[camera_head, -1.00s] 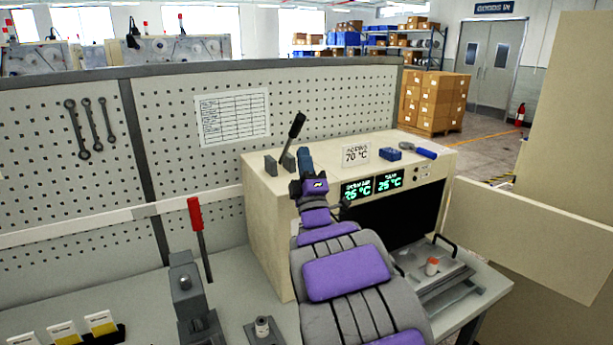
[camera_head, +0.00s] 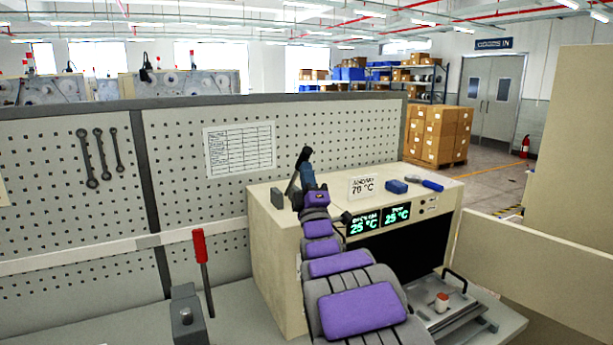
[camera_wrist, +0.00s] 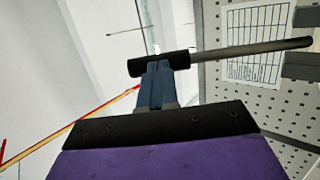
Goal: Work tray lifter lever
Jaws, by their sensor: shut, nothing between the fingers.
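A lever with a black grip (camera_head: 304,152) stands on top of the beige oven-like cabinet (camera_head: 275,260), pivoted between small dark blocks and leaning right. My gripper (camera_head: 305,165) is at the upper end of this lever, its blue fingers shut. In the wrist view the black grip (camera_wrist: 178,61) lies across the tips of the fingers (camera_wrist: 154,82), and the grey rod runs right towards the blocks. The grip seems to touch the fingertips, but is not between them. A red-handled lever (camera_head: 200,246) stands on a grey base at the left. No label tells which lever is which.
A pegboard (camera_head: 330,130) stands behind the bench. A 70 °C sign (camera_head: 362,187), a blue block (camera_head: 396,187) and a blue-handled tool (camera_head: 427,183) lie on the cabinet top. A metal tray unit (camera_head: 440,306) sits at the cabinet's open front. Beige panels (camera_head: 540,260) stand at the right.

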